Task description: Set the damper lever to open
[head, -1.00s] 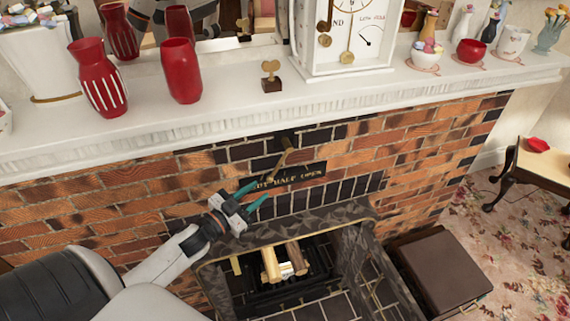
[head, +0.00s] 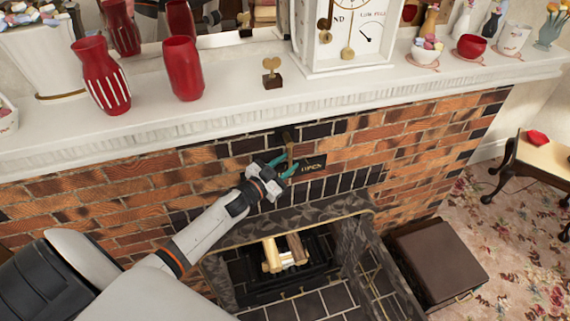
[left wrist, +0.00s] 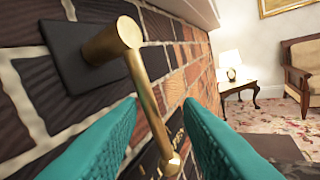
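The brass damper lever (head: 289,148) is mounted on the brick chimney front below the mantel, above the firebox. Its lettered dark plate (head: 313,164) is partly covered by my left gripper. My left gripper (head: 283,164) is at the lever, its teal fingers apart. In the left wrist view, the lever's rod (left wrist: 146,95) runs from a thick pivot down and right to a small knob, between the two open fingers (left wrist: 160,103). Gaps show on both sides of the rod; whether the knob touches a finger I cannot tell. My right gripper is not in view.
The white mantel shelf (head: 230,107) overhangs above the lever, with red vases (head: 183,68), a small brass-topped block (head: 271,74) and a white clock (head: 345,35). A dark stone surround (head: 290,225) juts out below. A brown box (head: 436,258) stands right of the hearth.

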